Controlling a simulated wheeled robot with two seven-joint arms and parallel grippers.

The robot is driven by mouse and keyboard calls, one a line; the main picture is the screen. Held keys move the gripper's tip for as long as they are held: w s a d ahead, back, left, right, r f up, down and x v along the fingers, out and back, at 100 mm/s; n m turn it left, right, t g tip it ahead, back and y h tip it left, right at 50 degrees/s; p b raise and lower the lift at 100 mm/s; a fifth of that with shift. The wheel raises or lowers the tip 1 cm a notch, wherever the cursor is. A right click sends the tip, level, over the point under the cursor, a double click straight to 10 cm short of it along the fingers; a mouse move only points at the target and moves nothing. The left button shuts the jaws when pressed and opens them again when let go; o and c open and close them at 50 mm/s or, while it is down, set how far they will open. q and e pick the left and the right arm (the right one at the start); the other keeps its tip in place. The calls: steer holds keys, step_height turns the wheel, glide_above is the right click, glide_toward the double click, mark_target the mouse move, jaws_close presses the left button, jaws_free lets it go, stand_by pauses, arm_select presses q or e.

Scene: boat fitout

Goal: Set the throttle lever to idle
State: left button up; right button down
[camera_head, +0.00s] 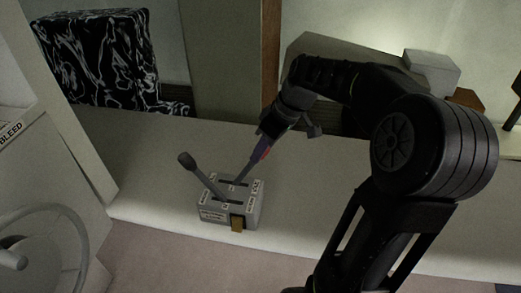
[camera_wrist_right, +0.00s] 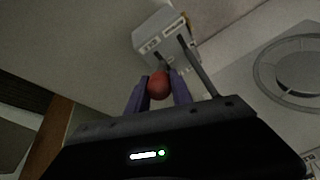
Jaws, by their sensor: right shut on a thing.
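The throttle box (camera_head: 229,203) is a grey block with labels and two slots, standing on the pale bench. A dark-knobbed lever (camera_head: 204,175) rises from it and leans to the left. A second lever with a red knob (camera_wrist_right: 158,85) leans to the right toward my right gripper. My right gripper (camera_head: 263,152) is shut on the red knob, with its purple fingers on either side of it in the right wrist view (camera_wrist_right: 157,92). The box also shows in the right wrist view (camera_wrist_right: 160,32). The label text is too small to read. My left gripper is not in view.
A handwheel (camera_head: 38,250) on a white panel marked BLEED stands at the left. A black-and-white patterned seat (camera_head: 98,55) is at the back left. A grey box (camera_head: 432,70) sits at the back right. The bench (camera_head: 140,150) is bare left of the throttle box.

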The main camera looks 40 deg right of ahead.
steer(key=c, duration=1.3)
jaws_free()
steer(key=shift+s+d+f, duration=0.25)
steer(key=shift+o, duration=0.8)
steer(key=shift+w+a+r, duration=0.1)
steer(key=shift+r, duration=0.15)
steer(key=v, duration=0.7)
steer(key=shift+r, duration=0.25)
